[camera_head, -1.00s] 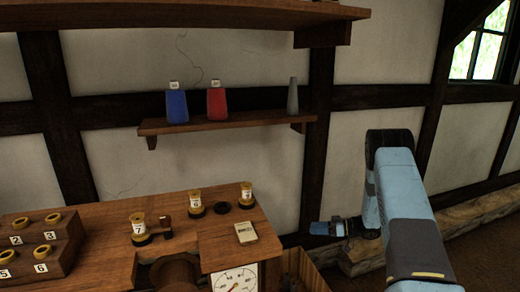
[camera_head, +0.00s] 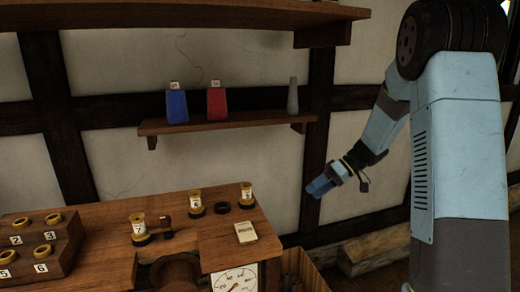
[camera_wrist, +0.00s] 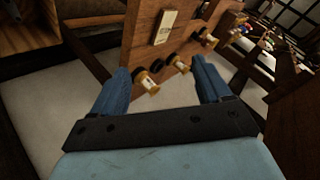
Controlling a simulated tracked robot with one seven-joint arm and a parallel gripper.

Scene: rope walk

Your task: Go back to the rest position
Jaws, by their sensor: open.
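My gripper (camera_head: 320,186) is in the air to the right of the workbench in the head view, in front of the wall and below the small shelf's right end. In the wrist view my gripper (camera_wrist: 160,90) shows two blue fingers spread apart with nothing held between them. Beyond the fingers, the wrist view shows the bench with small numbered spools. My arm (camera_head: 450,130) is raised on the right side of the head view.
The bench (camera_head: 100,225) carries numbered spools, including spool 7 (camera_head: 139,226), a small card (camera_head: 246,232) and a dial (camera_head: 235,281). A stepped rack (camera_head: 40,247) stands left.

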